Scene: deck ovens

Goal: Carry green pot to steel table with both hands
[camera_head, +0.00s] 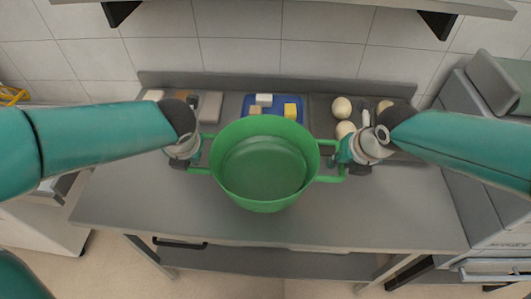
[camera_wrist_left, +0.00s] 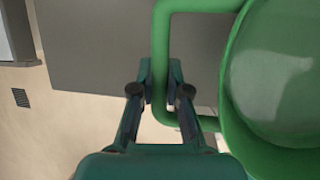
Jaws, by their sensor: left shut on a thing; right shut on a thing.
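The green pot (camera_head: 262,190) is upright and looks empty, over the middle of the steel table (camera_head: 390,210). I cannot tell whether its base touches the tabletop. My left gripper (camera_head: 195,165) is shut on the pot's left handle. In the left wrist view my left gripper (camera_wrist_left: 165,100) has its fingers on either side of the green handle (camera_wrist_left: 158,50), with part of the pot (camera_wrist_left: 275,80) at the right. My right gripper (camera_head: 341,162) is shut on the right handle (camera_head: 329,178). The right fingertips are partly hidden.
Behind the pot are a blue tray (camera_head: 248,112) with white and yellow blocks, and several pale round items (camera_head: 341,107) on a dark tray. A grey machine (camera_head: 480,130) stands at the right. A shelf (camera_head: 290,3) hangs above. The table's front strip is clear.

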